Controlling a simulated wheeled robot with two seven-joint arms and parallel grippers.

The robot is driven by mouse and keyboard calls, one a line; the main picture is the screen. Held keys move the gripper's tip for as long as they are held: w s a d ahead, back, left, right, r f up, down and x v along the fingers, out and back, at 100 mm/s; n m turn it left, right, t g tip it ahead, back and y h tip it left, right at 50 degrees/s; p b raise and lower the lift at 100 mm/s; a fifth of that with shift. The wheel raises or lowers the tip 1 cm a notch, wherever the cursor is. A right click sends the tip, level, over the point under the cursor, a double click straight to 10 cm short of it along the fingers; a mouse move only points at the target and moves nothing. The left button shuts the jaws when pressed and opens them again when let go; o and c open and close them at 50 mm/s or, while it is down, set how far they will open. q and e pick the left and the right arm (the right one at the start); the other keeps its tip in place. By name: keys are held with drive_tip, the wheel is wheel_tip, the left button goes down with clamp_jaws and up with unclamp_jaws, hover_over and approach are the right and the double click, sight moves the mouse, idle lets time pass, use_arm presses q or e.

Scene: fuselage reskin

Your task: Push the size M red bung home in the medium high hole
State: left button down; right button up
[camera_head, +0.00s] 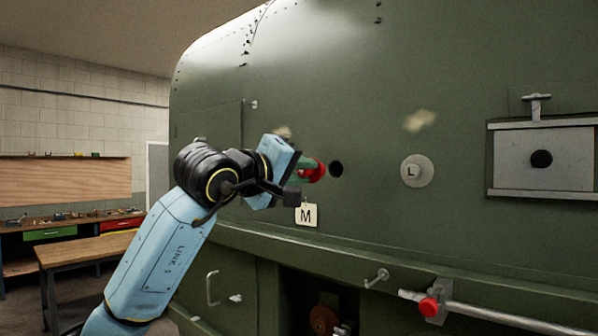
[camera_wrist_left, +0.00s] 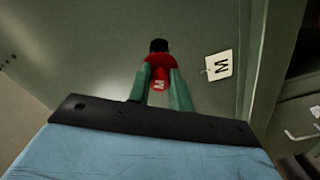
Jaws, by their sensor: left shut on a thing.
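My left gripper (camera_head: 306,170) is shut on the red bung (camera_head: 318,171), in front of the green fuselage skin. In the left wrist view the bung (camera_wrist_left: 160,76) is between the two green fingers of my left gripper (camera_wrist_left: 159,85), and a white M shows on its end. The dark round hole (camera_head: 336,169) is just right of the bung in the head view. In the left wrist view the hole (camera_wrist_left: 159,45) is just beyond the bung. The bung appears outside the hole; a small gap shows in the head view. My right gripper is not in view.
An M tag (camera_head: 306,215) hangs below the bung. A grey disc marked L (camera_head: 417,171) is further right, then a metal plate (camera_head: 507,176) with a dark hole. A rail with a red knob (camera_head: 429,307) sticks out low right. A wooden bench (camera_head: 85,249) stands left.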

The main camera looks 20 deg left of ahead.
sight(316, 171)
use_arm(q)
drive_tip(key=shift+p+x, duration=0.9)
drive_tip(key=shift+x, duration=1.4)
drive_tip(key=c, duration=2)
unclamp_jaws()
clamp_jaws()
drive_tip(key=shift+b, duration=0.35)
drive_tip(key=shift+p+x, duration=0.9)
drive_tip(key=shift+x, duration=0.85)
drive_tip(key=o, duration=0.8)
unclamp_jaws()
